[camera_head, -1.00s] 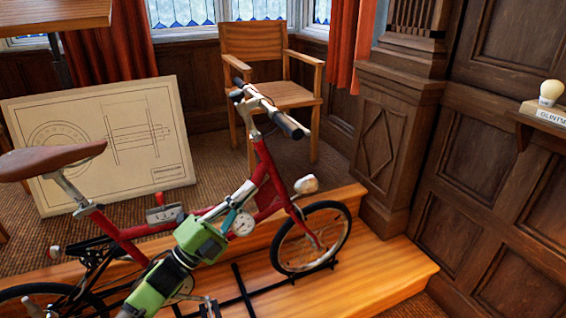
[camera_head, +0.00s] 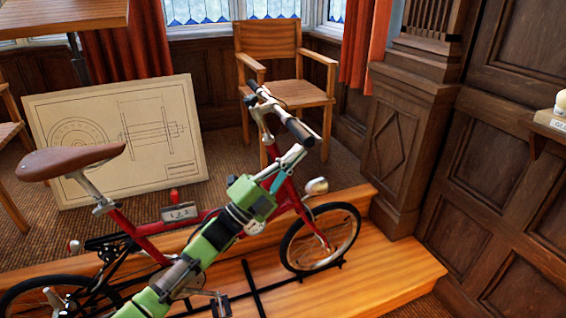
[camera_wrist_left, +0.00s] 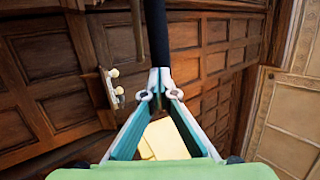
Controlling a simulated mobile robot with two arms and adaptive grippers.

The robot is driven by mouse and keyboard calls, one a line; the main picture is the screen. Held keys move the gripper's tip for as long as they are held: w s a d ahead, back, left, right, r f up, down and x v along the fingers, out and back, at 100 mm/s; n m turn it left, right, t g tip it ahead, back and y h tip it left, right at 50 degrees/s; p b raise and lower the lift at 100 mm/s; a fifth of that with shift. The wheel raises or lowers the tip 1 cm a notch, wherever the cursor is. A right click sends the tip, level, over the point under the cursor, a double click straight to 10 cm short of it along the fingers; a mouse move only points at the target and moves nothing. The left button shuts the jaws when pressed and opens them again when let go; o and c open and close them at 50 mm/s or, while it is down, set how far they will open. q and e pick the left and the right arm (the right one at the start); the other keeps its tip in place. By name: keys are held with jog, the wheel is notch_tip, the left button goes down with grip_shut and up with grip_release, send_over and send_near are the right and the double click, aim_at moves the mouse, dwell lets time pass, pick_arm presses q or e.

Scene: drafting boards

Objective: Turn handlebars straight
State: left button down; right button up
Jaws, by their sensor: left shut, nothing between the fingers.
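A red bicycle (camera_head: 285,193) with a brown saddle stands upright on a wooden platform. Its handlebars (camera_head: 275,110) run obliquely from a far black grip down to a near black grip (camera_head: 300,132). I cannot tell how far they are turned from straight. My left gripper (camera_head: 299,152), on a green arm reaching across the frame, has its fingertips just below the near grip. In the left wrist view the pale fingertips (camera_wrist_left: 160,76) are together, and the black grip (camera_wrist_left: 156,32) rises from them. Whether they touch it is unclear. My right gripper is out of view.
The front wheel (camera_head: 321,238) stands by a black stand (camera_head: 252,285) on the wooden platform (camera_head: 390,270). A wooden armchair (camera_head: 270,45) is behind the handlebars. A drawing board (camera_head: 120,140) leans behind the saddle. Panelled walls close off the right side.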

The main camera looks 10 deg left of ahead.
pick_arm(q)
jog(key=shift+w+d+r, duration=0.1)
jog(key=shift+w, duration=0.05)
jog(key=shift+b+x, duration=0.55)
jog(key=shift+x, duration=0.4)
jog(key=shift+d, duration=0.1)
